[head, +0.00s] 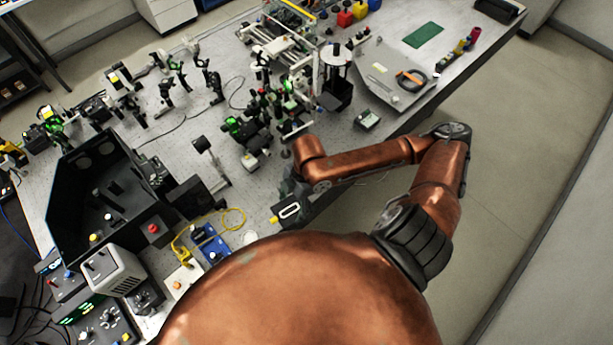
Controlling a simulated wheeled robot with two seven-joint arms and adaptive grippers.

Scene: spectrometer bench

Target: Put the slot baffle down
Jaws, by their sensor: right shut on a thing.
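The slot baffle (289,211) is a small black plate with a pale oval slot outline and a yellow end. It is near the front edge of the bench (262,205), in the middle of the head view. My right gripper (288,197) reaches down at it from my copper arm and is shut on it. The fingertips are small and dark and partly hidden, so the exact grip is unclear. I cannot tell whether the baffle touches the bench top. My left gripper is not in view.
Optic mounts (262,115) crowd the bench behind the gripper. A black open box (95,200) stands at left. A blue board (212,243) and yellow cable (233,218) lie left of the baffle. A grey plate (390,75) lies at back right. Bare bench shows around (185,145).

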